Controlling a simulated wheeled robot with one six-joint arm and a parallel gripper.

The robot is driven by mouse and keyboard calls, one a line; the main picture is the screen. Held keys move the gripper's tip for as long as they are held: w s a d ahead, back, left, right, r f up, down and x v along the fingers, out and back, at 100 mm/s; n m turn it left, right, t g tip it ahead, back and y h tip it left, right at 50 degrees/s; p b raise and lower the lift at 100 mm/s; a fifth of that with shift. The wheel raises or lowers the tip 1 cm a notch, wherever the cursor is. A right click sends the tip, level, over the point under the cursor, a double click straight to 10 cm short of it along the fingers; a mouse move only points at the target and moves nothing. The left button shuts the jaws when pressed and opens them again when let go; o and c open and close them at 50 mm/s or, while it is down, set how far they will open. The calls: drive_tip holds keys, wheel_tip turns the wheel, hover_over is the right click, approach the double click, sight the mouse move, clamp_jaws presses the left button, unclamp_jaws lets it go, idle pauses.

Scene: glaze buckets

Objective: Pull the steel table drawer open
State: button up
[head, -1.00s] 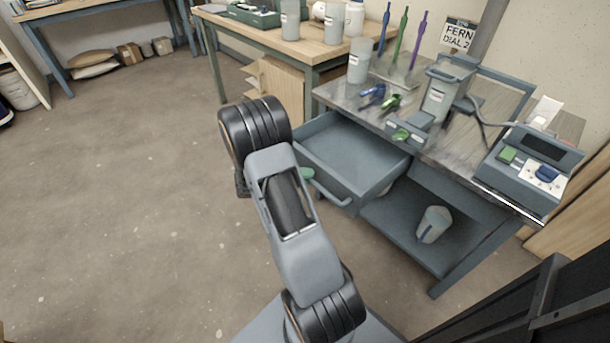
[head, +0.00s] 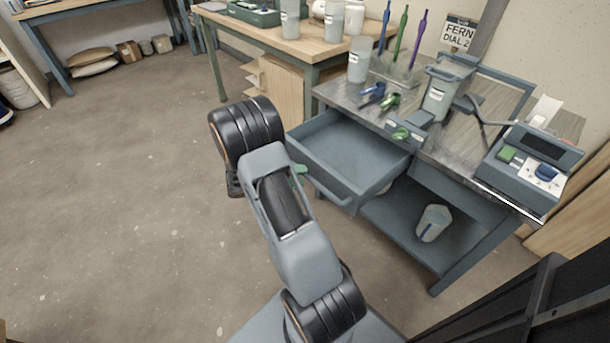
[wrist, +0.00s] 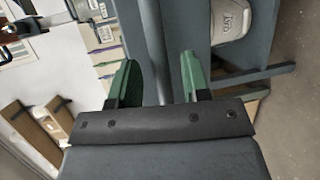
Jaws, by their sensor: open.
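The steel table (head: 462,135) stands at the right in the head view. Its blue-grey drawer (head: 350,150) is pulled well out, and its inside looks empty. A bar handle (head: 328,190) runs along the drawer front. My gripper (wrist: 157,78) is at this handle, mostly hidden behind my arm in the head view, where a bit of green finger shows. In the wrist view its two green fingers are apart, with the handle bar (wrist: 154,40) between them. Gaps show on both sides of the bar.
A grey cup (head: 433,223) stands on the table's lower shelf. Scoops (head: 380,98), a lidded bucket (head: 440,95) and a dial device (head: 530,165) are on the top. A wooden bench (head: 270,35) stands behind.

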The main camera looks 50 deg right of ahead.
drive_tip(key=p+v, duration=0.1)
drive_tip(key=v, duration=1)
drive_tip(key=shift+w+a, duration=0.1)
drive_tip(key=shift+a, duration=0.05)
wheel_tip(320, 180, down, 4)
drive_tip(key=s+a+n+y, duration=0.2)
drive_tip(key=n+y, duration=0.1)
drive_tip(key=s+a+r+n+t+y+p, duration=0.1)
drive_tip(key=s+a+r+n+y+p, duration=0.1)
drive_tip(key=s+a+r+y+p, duration=0.4)
drive_tip(key=s+a+r+t+y+p, duration=0.1)
drive_tip(key=a+r+t+p, duration=0.1)
drive_tip(key=r+p, duration=0.4)
drive_tip(key=s+a+r+t+y+p, duration=0.1)
drive_tip(key=r+t+p, duration=0.3)
drive_tip(key=r, duration=1.3)
drive_tip(key=s+a+r+t+y+p, duration=0.1)
drive_tip(key=a+r+t+y+p, duration=0.2)
drive_tip(key=r+p, duration=0.6)
wheel_tip(320, 180, up, 3)
drive_tip(key=shift+s+a+r+t, duration=0.1)
drive_tip(key=shift+s+a+t, duration=0.1)
drive_tip(key=shift+a+t, duration=0.2)
